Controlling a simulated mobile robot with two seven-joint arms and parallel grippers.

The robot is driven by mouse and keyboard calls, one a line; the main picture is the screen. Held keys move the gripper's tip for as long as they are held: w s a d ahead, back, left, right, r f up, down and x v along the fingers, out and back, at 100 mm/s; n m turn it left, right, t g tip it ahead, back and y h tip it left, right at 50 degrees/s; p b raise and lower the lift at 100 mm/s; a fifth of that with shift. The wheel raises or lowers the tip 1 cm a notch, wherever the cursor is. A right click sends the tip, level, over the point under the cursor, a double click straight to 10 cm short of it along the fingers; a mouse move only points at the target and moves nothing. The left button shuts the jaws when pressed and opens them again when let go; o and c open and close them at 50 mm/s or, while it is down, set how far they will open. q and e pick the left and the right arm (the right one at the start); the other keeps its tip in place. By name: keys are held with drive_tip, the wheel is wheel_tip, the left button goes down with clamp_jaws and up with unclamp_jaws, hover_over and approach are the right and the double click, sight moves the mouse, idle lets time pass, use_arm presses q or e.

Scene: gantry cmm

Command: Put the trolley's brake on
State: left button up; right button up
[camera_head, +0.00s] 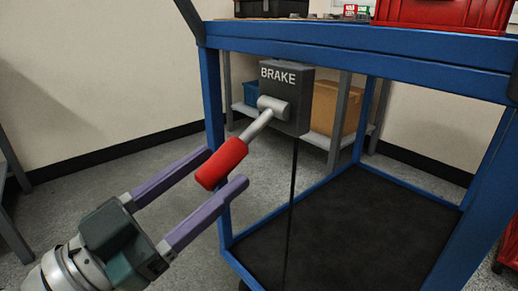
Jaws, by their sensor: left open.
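The blue trolley (350,42) fills the middle and right of the view. A dark grey box marked BRAKE (297,92) hangs under its top edge. The brake lever (257,126) comes out of this box, slanting down and left, and ends in a red grip (221,164). My left gripper (222,171) is open, with its purple fingers on either side of the red grip. The grip lies near the fingertips; I cannot tell whether either finger touches it. My right gripper is not in view.
The trolley's black lower shelf (350,230) is empty. A red crate (440,14) and a dark case (271,8) stand on its top. Behind it, a rack holds a cardboard box (328,108) and a blue bin (251,93). The floor at left is mostly clear.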

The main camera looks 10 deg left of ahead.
use_arm(q)
drive_tip(key=v, duration=0.8)
drive_tip(key=shift+s+p, duration=0.2)
drive_tip(key=shift+p, duration=0.25)
drive_tip(key=shift+a, duration=0.1)
